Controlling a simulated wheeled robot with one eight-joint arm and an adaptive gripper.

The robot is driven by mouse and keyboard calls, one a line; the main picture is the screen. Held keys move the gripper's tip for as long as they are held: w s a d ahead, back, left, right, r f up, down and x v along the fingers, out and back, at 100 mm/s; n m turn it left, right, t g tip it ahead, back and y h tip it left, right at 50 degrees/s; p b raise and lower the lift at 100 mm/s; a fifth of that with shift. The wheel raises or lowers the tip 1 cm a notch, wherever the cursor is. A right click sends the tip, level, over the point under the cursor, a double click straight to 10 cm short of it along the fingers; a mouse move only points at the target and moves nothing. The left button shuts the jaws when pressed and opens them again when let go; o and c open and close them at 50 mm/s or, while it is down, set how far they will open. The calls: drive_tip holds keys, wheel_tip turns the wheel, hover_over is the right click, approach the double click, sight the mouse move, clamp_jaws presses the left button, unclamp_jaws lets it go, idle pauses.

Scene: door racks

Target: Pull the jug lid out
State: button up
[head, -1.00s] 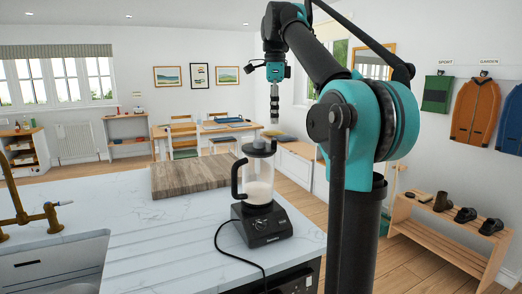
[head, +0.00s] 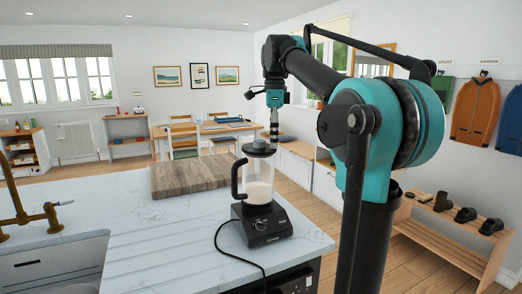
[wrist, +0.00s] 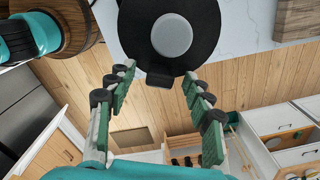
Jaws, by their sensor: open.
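The jug (head: 260,185) is clear with a black side handle and pale contents. It stands upright on a black appliance base (head: 262,226) on the counter. Its black lid (head: 259,149) sits on top with a raised knob. In the wrist view the lid (wrist: 204,32) is a black disc with a grey round knob (wrist: 172,37) and a small tab towards me. My gripper (wrist: 158,75) is open and empty, its green-padded fingers apart at the near side of the lid. In the head view my gripper (head: 274,137) points down, just above and right of the lid, partly behind it.
A wooden board (head: 193,178) lies on the white counter (head: 150,225) behind and left of the jug. A black cable runs from the base across the counter. A brass tap (head: 28,215) stands at the left. A shoe rack (head: 440,235) is at the right.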

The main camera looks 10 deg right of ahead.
clamp_jaws()
drive_tip(key=shift+d+r, duration=0.1)
drive_tip(key=shift+r, duration=2.15)
